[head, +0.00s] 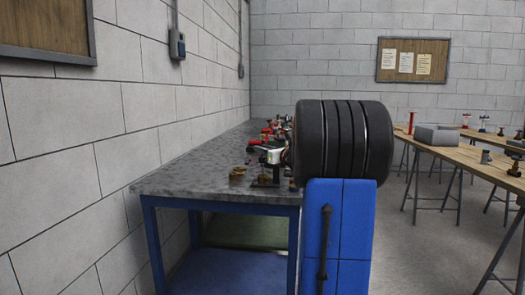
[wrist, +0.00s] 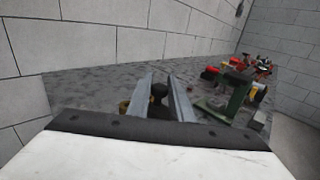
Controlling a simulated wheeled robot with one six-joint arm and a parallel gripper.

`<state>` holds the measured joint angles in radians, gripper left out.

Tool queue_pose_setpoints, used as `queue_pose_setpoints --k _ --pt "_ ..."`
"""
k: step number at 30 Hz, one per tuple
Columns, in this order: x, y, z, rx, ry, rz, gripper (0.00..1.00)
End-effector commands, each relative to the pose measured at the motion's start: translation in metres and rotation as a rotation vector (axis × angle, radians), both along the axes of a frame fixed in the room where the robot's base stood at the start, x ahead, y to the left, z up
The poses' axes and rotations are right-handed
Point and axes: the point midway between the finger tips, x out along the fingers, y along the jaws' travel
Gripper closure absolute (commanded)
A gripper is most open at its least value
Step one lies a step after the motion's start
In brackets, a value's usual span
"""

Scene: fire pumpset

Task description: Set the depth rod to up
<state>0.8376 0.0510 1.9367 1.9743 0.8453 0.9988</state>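My gripper (wrist: 161,80) shows in the wrist view as two grey fingers, apart and open, above the grey speckled bench top. A small dark round piece (wrist: 158,90) shows between the fingers, and a brass-coloured piece (wrist: 125,105) sits just left of them. I cannot tell whether the fingers touch either. A green stand (wrist: 237,95) with a dark top is to the right of the fingers. In the head view a brass fitting (head: 237,174) stands near the front of the bench. I cannot make out which piece is the depth rod, nor its position.
The bench (head: 190,182) has a blue frame and stands along the left wall. Several red and dark fittings (wrist: 262,65) crowd its far part. Its left front surface is clear.

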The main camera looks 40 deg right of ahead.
Motion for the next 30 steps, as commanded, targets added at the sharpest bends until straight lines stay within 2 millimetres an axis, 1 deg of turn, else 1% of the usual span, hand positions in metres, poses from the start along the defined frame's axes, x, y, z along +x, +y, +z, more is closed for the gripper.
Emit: queue_pose_setpoints --k 3,9,12,21,22,23,24,30 --pt "0.000 0.000 0.005 -0.001 -0.001 0.000 1.00" --pt "0.000 0.000 0.039 -0.003 -0.002 0.001 1.00" --pt "0.000 0.000 0.049 -0.002 -0.001 0.000 1.00" --pt "0.000 0.000 0.053 -0.001 -0.003 0.000 1.00" --pt "0.000 0.000 0.053 -0.001 -0.004 0.000 0.74" --pt "0.000 0.000 0.053 -0.001 -0.004 0.000 0.67" --pt "0.000 0.000 0.053 -0.001 -0.003 0.000 0.62" --pt "0.000 0.000 0.051 -0.001 -0.002 0.000 0.62"
